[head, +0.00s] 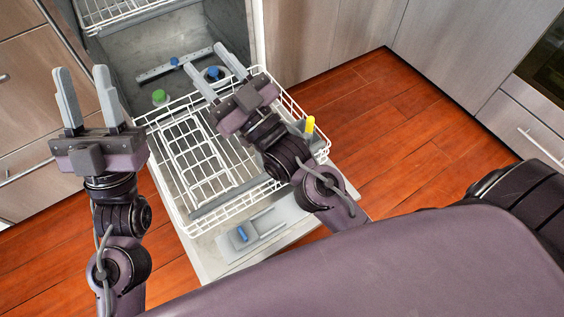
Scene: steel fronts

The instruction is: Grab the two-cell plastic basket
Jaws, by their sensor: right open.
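What looks like the grey plastic basket (297,128) sits at the right side of the pulled-out white dishwasher rack (180,205). A yellow item (310,124) sticks up from it. My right arm hides part of the basket, so I cannot make out its two cells. My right gripper (205,60) is open and empty above the far part of the rack, its fingers pointing toward the dishwasher and away from the basket. My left gripper (84,84) is open and empty to the left of the rack, far from the basket.
The dishwasher door (215,262) is folded down under the rack. A green cap (159,96) and blue parts (213,73) show inside the tub. Cabinets stand on both sides. Wooden floor (400,140) at right is clear.

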